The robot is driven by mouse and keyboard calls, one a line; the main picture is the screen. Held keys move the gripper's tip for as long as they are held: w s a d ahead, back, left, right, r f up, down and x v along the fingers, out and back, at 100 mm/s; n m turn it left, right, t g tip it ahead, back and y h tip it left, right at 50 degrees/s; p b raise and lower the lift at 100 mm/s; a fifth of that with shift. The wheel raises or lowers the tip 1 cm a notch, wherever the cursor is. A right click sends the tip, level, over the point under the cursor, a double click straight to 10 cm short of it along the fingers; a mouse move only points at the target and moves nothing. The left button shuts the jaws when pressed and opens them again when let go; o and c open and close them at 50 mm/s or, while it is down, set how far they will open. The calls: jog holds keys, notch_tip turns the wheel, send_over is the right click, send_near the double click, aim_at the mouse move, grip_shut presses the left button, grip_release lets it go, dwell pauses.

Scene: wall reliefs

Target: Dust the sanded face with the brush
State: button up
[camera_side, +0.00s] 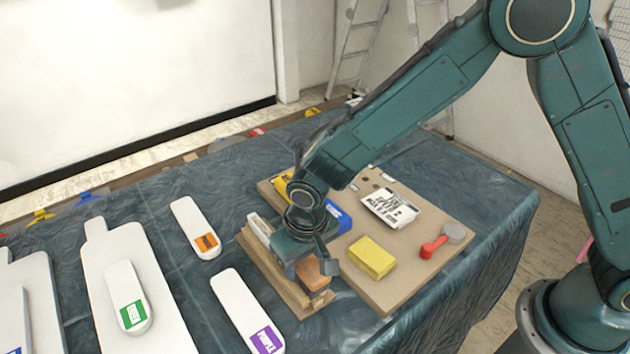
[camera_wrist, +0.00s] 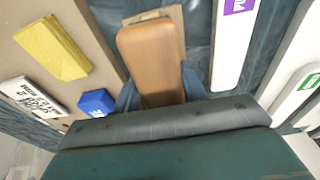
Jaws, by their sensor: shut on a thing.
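My gripper (camera_side: 306,256) is low over a wooden holder (camera_side: 280,283) and shut on a brown, round-ended block (camera_wrist: 150,62). The block's end also shows in the side view (camera_side: 312,272). It looks like a wooden handle or brush back; no bristles are visible. My gripper hides much of it in the side view. Which face is sanded, I cannot tell.
Larger white panels (camera_side: 115,250) lie at left. Blue cloth between the pieces is clear.

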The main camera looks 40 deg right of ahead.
jog(key=shift+w, duration=9.5)
jog(key=shift+w+r, duration=0.15)
jog(key=shift+r, duration=0.05)
notch_tip(320, 180, up, 8)
jog(key=shift+f, duration=0.1)
